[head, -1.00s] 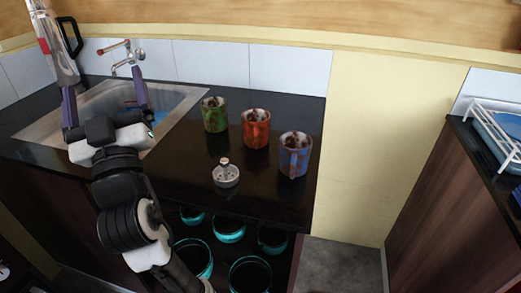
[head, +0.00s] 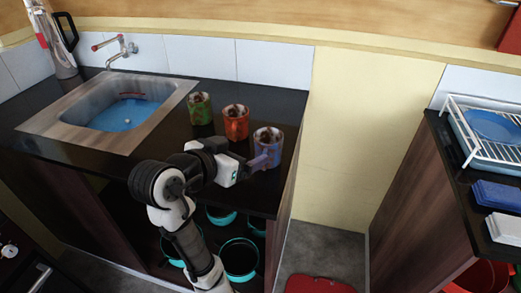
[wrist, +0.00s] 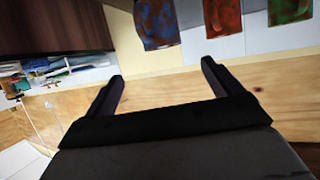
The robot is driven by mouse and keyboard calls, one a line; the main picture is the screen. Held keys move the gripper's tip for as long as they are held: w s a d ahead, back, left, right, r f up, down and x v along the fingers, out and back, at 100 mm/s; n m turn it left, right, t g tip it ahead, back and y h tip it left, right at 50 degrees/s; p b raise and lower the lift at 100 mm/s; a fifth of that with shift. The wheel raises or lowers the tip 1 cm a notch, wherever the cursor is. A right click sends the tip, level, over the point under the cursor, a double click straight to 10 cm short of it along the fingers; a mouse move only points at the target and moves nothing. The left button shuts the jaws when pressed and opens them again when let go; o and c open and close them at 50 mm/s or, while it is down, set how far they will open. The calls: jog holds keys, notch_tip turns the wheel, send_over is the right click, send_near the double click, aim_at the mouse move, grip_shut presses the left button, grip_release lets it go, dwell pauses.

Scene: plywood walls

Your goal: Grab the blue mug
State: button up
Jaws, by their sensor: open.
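The blue mug (head: 269,140), mottled with brown, stands upright on the dark counter near its right end. In the wrist view the blue mug (wrist: 157,24) is at the top, beyond my fingertips. My gripper (head: 262,160) is low over the counter, at the mug's near left side, and its purple fingers overlap the mug's lower part in the head view. In the wrist view my gripper (wrist: 163,70) is open with nothing between its fingers. I cannot tell whether a finger touches the mug.
A red mug (head: 236,122) and a green mug (head: 200,108) stand in a row to the left of the blue one. A sink (head: 60,121) is farther left. A dish rack (head: 490,140) stands on the right counter. Teal pots (head: 240,257) sit below.

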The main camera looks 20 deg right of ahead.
send_near(275, 135)
jog(key=shift+p+x, duration=1.45)
jog(key=shift+x, duration=1.5)
jog(key=shift+f, duration=0.1)
jog(key=c, duration=1.2)
jog(key=shift+c, duration=0.2)
